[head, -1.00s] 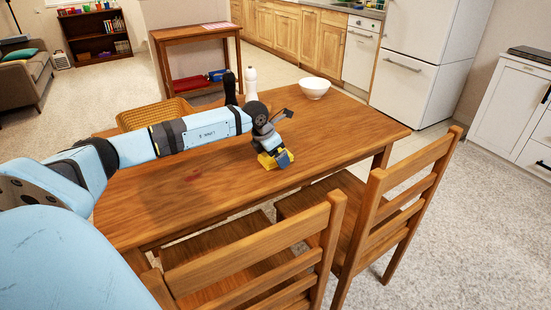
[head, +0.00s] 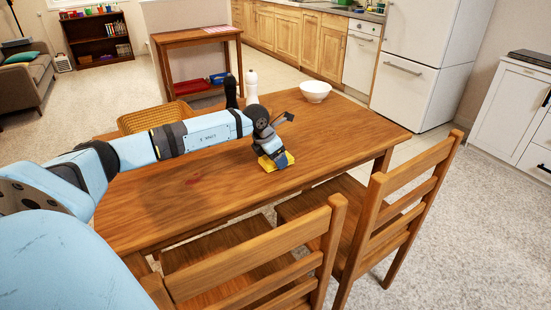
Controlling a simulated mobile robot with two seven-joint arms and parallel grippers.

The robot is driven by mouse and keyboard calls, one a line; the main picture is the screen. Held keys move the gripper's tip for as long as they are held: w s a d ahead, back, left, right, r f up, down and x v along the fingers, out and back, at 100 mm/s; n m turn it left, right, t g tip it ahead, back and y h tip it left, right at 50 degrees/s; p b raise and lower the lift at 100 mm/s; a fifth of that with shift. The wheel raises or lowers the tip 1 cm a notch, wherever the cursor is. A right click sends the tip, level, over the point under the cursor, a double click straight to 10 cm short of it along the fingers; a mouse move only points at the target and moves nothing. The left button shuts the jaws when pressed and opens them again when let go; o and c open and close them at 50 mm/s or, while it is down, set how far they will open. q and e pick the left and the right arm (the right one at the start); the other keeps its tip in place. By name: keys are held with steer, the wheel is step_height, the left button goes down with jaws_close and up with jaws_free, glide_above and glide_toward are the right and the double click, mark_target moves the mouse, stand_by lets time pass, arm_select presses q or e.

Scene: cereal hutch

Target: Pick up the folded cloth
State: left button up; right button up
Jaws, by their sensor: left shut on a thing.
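A folded yellow cloth (head: 288,158) is at the right part of the wooden table (head: 200,222), near its front edge. My left gripper (head: 272,163) points down at the cloth and is shut on it. The gripper covers part of the cloth. I cannot tell whether the cloth still touches the tabletop. My right gripper is not in view.
A white bowl (head: 315,91), a white shaker (head: 251,86) and a dark shaker (head: 231,91) stand at the back of the table. A wicker basket (head: 140,118) is partly behind my arm. Two chairs (head: 275,245) (head: 415,180) stand in front.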

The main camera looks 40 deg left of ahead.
arm_select(q)
step_height(320, 180, up, 20)
steer(key=p, duration=0.3)
steer(key=shift+p, duration=0.3)
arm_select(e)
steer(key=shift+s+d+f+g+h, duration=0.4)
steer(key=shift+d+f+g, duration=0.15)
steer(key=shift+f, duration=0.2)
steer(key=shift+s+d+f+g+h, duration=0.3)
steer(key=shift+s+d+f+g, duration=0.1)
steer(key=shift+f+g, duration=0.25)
